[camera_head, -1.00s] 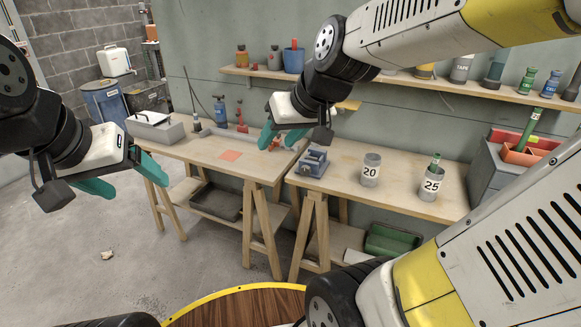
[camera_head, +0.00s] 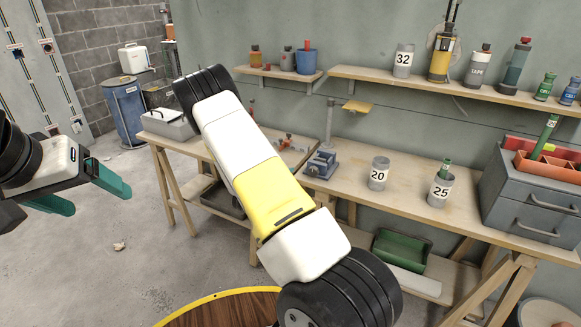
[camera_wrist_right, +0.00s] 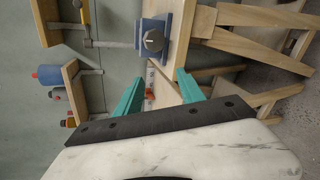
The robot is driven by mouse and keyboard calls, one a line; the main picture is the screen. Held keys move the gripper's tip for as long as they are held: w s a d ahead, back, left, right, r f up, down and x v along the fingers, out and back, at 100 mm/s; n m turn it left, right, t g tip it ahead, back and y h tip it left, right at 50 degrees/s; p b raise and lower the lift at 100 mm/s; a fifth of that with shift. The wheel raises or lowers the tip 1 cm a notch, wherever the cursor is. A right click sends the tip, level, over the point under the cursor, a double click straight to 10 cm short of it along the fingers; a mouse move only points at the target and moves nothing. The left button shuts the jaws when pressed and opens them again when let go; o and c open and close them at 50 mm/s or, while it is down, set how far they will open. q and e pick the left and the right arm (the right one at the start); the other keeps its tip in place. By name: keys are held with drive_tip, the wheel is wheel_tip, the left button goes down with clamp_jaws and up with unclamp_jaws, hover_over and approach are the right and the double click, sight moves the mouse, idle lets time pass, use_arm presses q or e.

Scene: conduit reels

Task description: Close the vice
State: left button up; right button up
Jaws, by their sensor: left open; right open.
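The blue-grey vice (camera_head: 321,165) sits on the workbench near its left end. In the right wrist view the vice (camera_wrist_right: 153,32) shows beyond the fingertips, with a round dark screw end facing the camera. I cannot tell how wide its jaws stand. My right gripper (camera_wrist_right: 155,80) is open and empty, with its teal fingers apart and short of the vice. In the head view my right forearm crosses the middle and the right gripper is hidden. My left gripper (camera_head: 100,199) is open and empty at the far left, over the floor and well away from the vice.
Cups marked 20 (camera_head: 378,174) and 25 (camera_head: 440,189) stand right of the vice. A grey drawer cabinet (camera_head: 530,200) stands at right. Shelves (camera_head: 440,92) run along the wall. Bare bench lies between the cups and cabinet.

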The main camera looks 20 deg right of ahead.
sight(312, 173)
drive_tip(key=d+n+h, duration=0.1)
drive_tip(key=d, duration=0.2)
drive_tip(key=w+d+f+n+t+h, duration=0.1)
drive_tip(key=d, duration=0.2)
drive_tip(key=d+n+h, duration=0.1)
drive_tip(key=d+n, duration=0.1)
drive_tip(key=d, duration=0.1)
drive_tip(key=shift+w+f+h, duration=0.3)
drive_tip(key=shift+w+f, duration=0.05)
drive_tip(key=shift+c, duration=0.3)
clamp_jaws()
